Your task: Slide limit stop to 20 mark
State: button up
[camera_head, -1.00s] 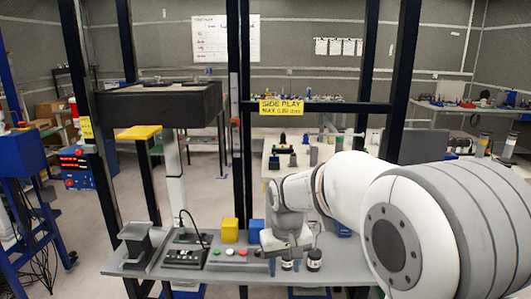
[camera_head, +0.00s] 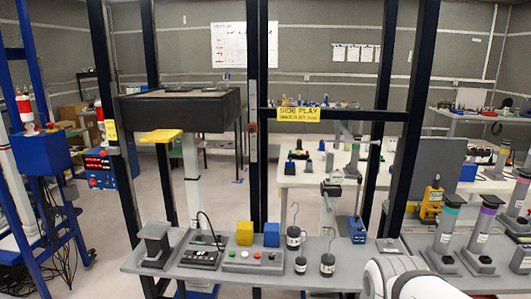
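I cannot pick out the limit stop or a 20 mark with certainty. A narrow pale strip (camera_head: 252,88) runs up the dark middle post (camera_head: 256,185), with a small coloured piece (camera_head: 252,128) near its lower end; any markings are too small to read. A yellow "SIDE PLAY" label (camera_head: 298,114) is on the crossbar right of the post. My gripper is out of view; only part of my white arm (camera_head: 405,283) shows at the bottom right.
The grey bench (camera_head: 150,262) holds a control box (camera_head: 203,255), a button panel (camera_head: 255,257), yellow (camera_head: 245,233) and blue (camera_head: 271,235) blocks, and hooked weights (camera_head: 327,264). Grey cylinders on stands (camera_head: 443,236) are at right. A black box (camera_head: 180,105) sits in the frame at left.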

aim_at(252, 128)
jog(key=u, duration=0.4)
jog(key=k, duration=1.25)
jog(key=u, duration=0.15)
jog(key=i, duration=0.8)
jog(key=z, duration=0.15)
